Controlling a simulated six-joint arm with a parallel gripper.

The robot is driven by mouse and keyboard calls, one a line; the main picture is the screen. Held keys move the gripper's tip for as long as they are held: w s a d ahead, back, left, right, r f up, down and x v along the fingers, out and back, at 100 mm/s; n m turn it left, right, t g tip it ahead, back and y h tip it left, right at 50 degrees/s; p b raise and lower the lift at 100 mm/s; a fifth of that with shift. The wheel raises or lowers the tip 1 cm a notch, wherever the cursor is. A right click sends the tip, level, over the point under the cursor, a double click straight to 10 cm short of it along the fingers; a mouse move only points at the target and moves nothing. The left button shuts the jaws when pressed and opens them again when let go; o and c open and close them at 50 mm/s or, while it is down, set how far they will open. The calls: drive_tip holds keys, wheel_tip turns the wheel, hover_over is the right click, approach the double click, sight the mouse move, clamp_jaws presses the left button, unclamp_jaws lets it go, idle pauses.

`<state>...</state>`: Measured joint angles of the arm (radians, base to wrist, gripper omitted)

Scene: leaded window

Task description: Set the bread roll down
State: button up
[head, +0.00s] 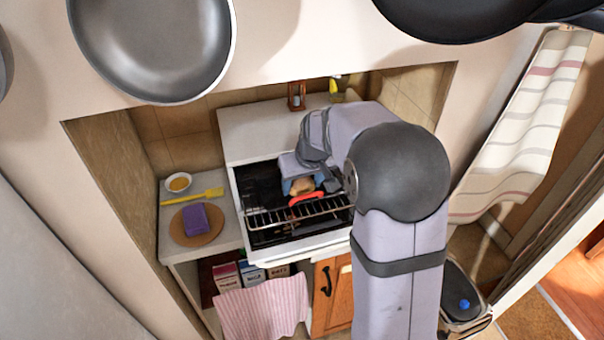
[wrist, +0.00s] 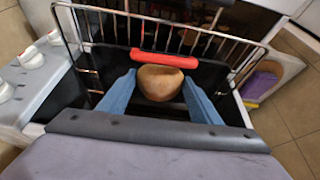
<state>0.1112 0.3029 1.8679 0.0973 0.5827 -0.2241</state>
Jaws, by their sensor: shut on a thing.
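The bread roll (head: 302,186) is round and golden brown. It also shows in the wrist view (wrist: 160,82), between the two blue fingers of my gripper (wrist: 162,92). My gripper (head: 300,183) is shut on the roll and points down over the open oven. In the wrist view the roll partly overlaps a red strip (wrist: 163,59) on the edge of the wire rack (wrist: 100,25). I cannot tell how high the roll is above the rack or the dark surface below it. The red strip also shows in the head view (head: 306,198).
Left of the oven, a counter (head: 172,243) holds a round wooden board (head: 181,232) with a purple block (head: 202,218), a yellow spatula (head: 192,197) and a small bowl (head: 179,183). An hourglass (head: 297,96) stands behind. A pink cloth (head: 262,308) hangs below. Pans (head: 150,45) hang above.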

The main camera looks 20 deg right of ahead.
drive_tip(key=shift+f, duration=0.25)
drive_tip(key=shift+f, duration=0.2)
drive_tip(key=o, duration=1.1)
drive_tip(key=shift+r, duration=0.1)
